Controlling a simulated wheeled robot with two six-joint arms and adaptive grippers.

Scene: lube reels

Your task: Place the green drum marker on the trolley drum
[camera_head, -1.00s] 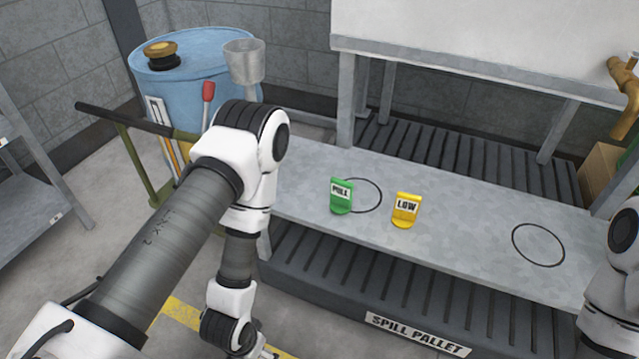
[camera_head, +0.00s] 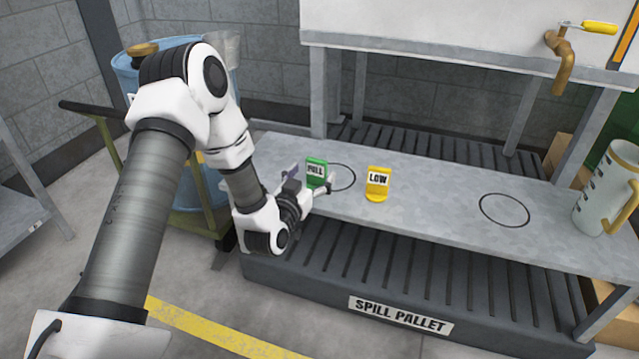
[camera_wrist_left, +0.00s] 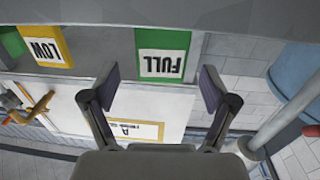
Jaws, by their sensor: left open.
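The green drum marker (camera_head: 316,168), labelled FULL, stands upright on the grey shelf at the left side of a black circle. It also shows in the left wrist view (camera_wrist_left: 163,40), upside down. My left gripper (camera_head: 310,180) is open at the front of the green marker. In the left wrist view the open fingers (camera_wrist_left: 160,88) spread to either side of the marker's label, with the marker ahead of them; I see no grip on it. The blue trolley drum (camera_head: 126,72) stands at the back left, largely hidden behind my left arm. My right gripper is not in view.
A yellow LOW marker (camera_head: 378,183) stands close right of the green one. The shelf (camera_head: 430,210) has another empty circle at right and a white jug (camera_head: 603,195) at its end. The olive trolley's handle (camera_head: 90,110) sticks out left. A white tank (camera_head: 450,25) is above.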

